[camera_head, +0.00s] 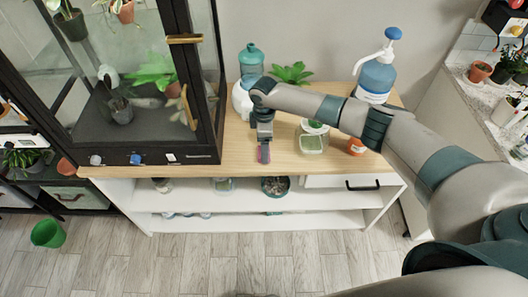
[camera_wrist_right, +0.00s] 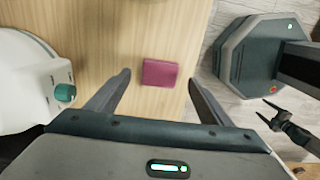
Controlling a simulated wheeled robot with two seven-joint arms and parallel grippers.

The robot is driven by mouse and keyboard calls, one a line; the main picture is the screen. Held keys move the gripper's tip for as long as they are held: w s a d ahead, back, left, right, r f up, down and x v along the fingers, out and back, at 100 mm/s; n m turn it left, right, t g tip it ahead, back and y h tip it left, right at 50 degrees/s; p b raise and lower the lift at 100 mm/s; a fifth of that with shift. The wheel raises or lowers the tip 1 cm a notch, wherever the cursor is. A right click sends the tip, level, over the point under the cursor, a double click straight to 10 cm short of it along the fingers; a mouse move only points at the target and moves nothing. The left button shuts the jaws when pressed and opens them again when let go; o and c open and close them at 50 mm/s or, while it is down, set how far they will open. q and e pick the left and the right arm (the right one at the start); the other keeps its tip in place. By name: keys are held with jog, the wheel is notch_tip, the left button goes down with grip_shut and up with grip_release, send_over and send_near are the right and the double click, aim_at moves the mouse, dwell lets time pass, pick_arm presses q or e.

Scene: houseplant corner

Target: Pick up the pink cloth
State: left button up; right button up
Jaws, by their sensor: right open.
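The pink cloth (camera_head: 264,155) is a small folded block lying at the front edge of the wooden counter. In the right wrist view the pink cloth (camera_wrist_right: 160,72) shows between the two finger ends, with a gap on each side. My right gripper (camera_head: 264,140) is open and points down over the cloth; its open fingers (camera_wrist_right: 160,78) hold nothing. Whether the fingertips are at the cloth's height I cannot tell. My left gripper is outside the head view; a small dark pronged shape at the lower right of the right wrist view seems to be it.
A white device (camera_wrist_right: 30,85) with a green knob stands near the gripper. A glass cabinet (camera_head: 125,90) is on the left. A green-lidded container (camera_head: 312,140), an orange jar (camera_head: 356,146) and a blue pump bottle (camera_head: 376,75) stand to the right. Bare counter (camera_head: 225,150) lies left of the cloth.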

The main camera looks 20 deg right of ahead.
jog(key=shift+f, duration=1.35)
jog(key=c, duration=1.2)
jog(key=shift+r, duration=0.2)
jog(key=shift+w+r, duration=0.1)
jog(key=shift+r, duration=0.5)
notch_tip(320, 180, up, 2)
jog(key=shift+r+b, duration=0.2)
jog(key=shift+b, duration=0.6)
jog(key=s+d+r+b, duration=0.1)
jog(key=s+d+r, duration=0.1)
jog(key=s, duration=0.3)
jog(key=s+d+r+b, duration=0.1)
jog(key=s+d+r, duration=0.1)
jog(key=s+r, duration=0.3)
jog(key=shift+s+d+b, duration=0.3)
jog(key=shift+s+d, duration=0.05)
jog(key=shift+d, duration=0.05)
